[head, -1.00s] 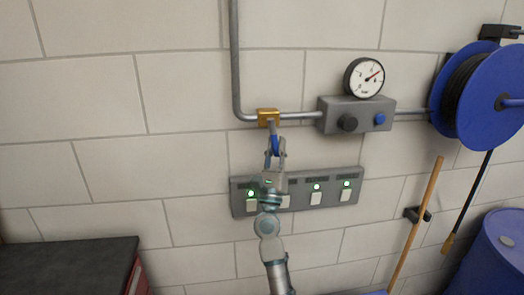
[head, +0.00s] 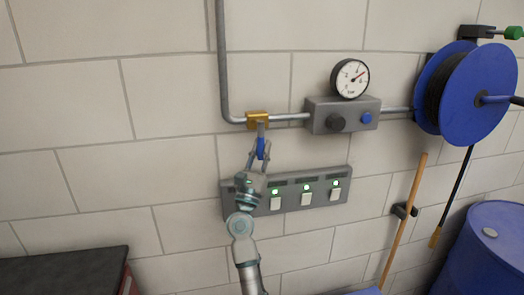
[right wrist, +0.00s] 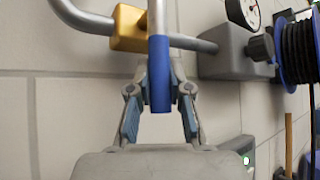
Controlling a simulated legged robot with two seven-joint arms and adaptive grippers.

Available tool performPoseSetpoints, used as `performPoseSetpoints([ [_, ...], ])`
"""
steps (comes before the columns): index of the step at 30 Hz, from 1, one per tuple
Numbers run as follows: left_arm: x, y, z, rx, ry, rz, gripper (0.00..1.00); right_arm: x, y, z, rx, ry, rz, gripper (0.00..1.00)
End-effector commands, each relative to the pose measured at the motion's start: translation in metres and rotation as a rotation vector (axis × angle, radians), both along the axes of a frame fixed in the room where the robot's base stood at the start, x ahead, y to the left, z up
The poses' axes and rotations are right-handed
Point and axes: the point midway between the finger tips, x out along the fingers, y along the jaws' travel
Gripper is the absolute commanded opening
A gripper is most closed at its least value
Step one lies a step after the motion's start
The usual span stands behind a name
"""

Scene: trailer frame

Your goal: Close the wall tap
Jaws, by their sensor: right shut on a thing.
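The wall tap is a brass valve body (head: 257,118) on a grey pipe; it also shows in the right wrist view (right wrist: 128,30). Its lever hangs nearly straight down, with a grey stem and a blue grip (head: 261,148). My right gripper (head: 260,157) is at the lower part of the lever, reaching up from below. In the right wrist view the blue grip (right wrist: 159,85) stands between the two fingers, which are shut on it. The fingertips are partly hidden behind the lever. My left gripper is not in view.
A grey box (head: 343,115) with knobs and a pressure gauge (head: 350,78) sits right of the tap. A switch panel (head: 319,194) with green lights is just below, partly behind my right arm. A blue hose reel (head: 477,95), broom handle (head: 405,215) and blue drum (head: 485,255) stand right.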

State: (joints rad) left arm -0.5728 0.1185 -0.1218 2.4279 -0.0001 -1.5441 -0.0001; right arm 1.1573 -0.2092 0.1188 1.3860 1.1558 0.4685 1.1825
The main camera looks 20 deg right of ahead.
Motion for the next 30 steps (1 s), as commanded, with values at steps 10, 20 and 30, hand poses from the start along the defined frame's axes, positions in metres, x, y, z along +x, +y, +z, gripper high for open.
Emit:
performPoseSetpoints([
  [10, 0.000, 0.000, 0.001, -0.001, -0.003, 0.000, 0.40, 0.000, 0.000, 0.003, -0.003, -0.005, 0.001, 0.45],
  [20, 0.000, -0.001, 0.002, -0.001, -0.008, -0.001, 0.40, -0.014, 0.015, -0.021, 0.000, -0.001, 0.004, 0.45],
  [30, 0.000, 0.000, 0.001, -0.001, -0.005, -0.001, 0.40, -0.049, 0.055, -0.069, -0.003, -0.002, 0.003, 0.45],
])
